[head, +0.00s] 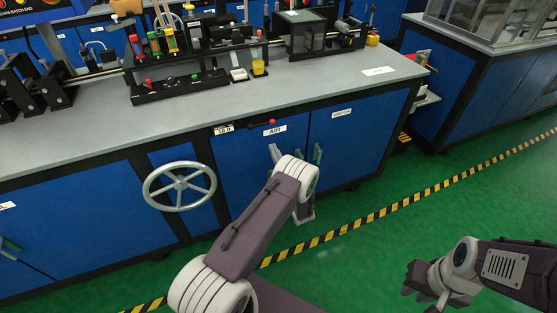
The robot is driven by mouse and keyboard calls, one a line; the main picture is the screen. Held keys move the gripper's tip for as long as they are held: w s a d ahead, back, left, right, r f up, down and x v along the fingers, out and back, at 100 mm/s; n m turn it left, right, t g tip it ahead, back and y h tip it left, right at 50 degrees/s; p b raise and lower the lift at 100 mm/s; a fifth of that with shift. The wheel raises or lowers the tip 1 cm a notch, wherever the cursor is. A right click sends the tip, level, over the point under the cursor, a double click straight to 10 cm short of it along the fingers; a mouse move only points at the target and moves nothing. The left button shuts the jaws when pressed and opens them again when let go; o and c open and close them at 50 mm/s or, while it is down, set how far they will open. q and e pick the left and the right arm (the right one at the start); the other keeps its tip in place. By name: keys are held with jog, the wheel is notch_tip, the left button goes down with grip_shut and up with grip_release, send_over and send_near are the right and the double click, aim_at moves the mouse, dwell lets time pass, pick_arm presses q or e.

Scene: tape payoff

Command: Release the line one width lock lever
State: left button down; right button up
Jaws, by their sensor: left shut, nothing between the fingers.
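A small lever with a red knob (272,122) sits under the counter's front edge, beside a small 18.0 readout (223,130) and above a white label. It looks like the width lock lever, but the label is too small to read surely. A grey handwheel (180,186) is mounted on the blue front to its left. My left gripper (306,214) is below and right of the lever, apart from it, low in front of the cabinet doors. It is shut and empty, its fingers partly hidden by my wrist. My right gripper (424,290) hangs over the floor at lower right; its fingers are unclear.
Cabinet door handles (318,153) stick out near my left wrist. The green floor (365,240) at right is clear, crossed by striped tape (380,212).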

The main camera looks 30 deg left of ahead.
aim_at(262, 125)
pick_arm(q)
jog(key=w+a+r, duration=0.3)
jog(key=r, duration=0.1)
jog(key=shift+w+a, duration=0.2)
jog(key=shift+a, duration=0.15)
jog(key=shift+r, duration=0.1)
